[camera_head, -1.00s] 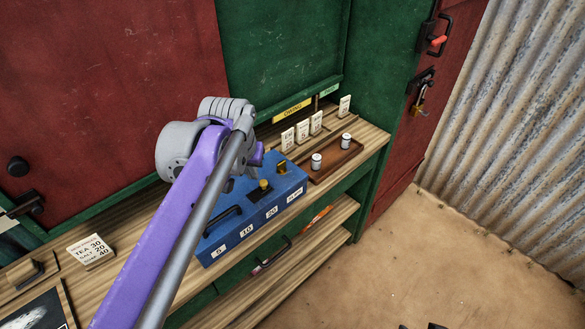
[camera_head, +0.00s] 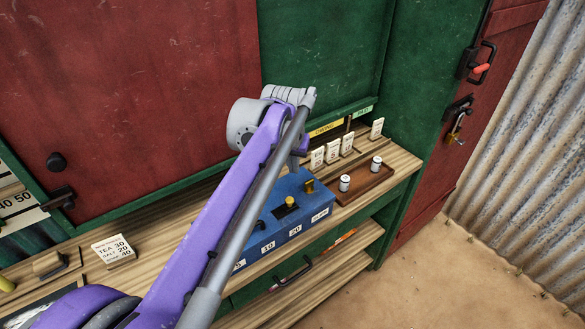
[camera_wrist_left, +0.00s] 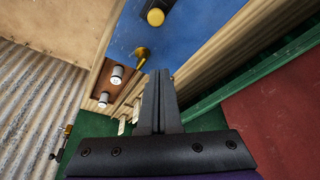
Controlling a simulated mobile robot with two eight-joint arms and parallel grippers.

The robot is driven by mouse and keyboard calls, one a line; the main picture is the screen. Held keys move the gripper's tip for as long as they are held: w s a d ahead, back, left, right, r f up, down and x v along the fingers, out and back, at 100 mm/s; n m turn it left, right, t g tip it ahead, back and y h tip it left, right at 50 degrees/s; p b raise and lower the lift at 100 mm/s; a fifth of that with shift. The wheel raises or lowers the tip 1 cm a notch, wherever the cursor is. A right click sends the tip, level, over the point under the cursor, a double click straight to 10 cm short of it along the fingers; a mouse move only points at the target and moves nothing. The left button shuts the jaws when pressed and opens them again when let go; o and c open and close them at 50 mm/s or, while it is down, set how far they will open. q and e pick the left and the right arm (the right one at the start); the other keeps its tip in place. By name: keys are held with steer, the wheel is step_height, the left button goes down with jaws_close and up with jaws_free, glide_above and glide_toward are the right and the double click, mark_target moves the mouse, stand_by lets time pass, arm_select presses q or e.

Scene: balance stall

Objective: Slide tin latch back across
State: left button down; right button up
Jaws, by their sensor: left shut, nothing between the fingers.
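The blue tin (camera_head: 268,228) stands on the wooden counter, with number labels along its front. A brass latch (camera_head: 310,186) stands up near the far right end of its lid; it also shows in the left wrist view (camera_wrist_left: 141,53). A yellow-topped black knob (camera_head: 291,202) sits beside the latch, and it is in the wrist view too (camera_wrist_left: 155,17). My left gripper is shut and empty; its black fingers (camera_wrist_left: 158,76) point toward the tin in the wrist view, their tips close to the latch in the picture. Contact cannot be told. In the head view, my arm hides part of the tin.
A brown tray (camera_head: 362,184) with two small weights stands right of the tin. Several white cards (camera_head: 333,152) stand behind it. A price card (camera_head: 113,249) stands at the left on the counter (camera_head: 190,215). A green shutter rises behind.

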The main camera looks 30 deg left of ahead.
mark_target(284, 202)
arm_select(q)
steer(key=x, duration=0.7)
steer(key=shift+w+f, duration=0.1)
steer(key=shift+f, duration=0.2)
steer(key=s, duration=0.2)
steer(key=s+d, duration=0.1)
steer(key=shift+s+r, duration=0.25)
steer(key=shift+r, duration=0.05)
steer(key=shift+s, duration=0.3)
steer(key=s, duration=0.1)
steer(key=s+a, duration=0.1)
steer(key=s, duration=0.1)
steer(key=shift+s+a, duration=0.1)
steer(key=shift+w, duration=0.2)
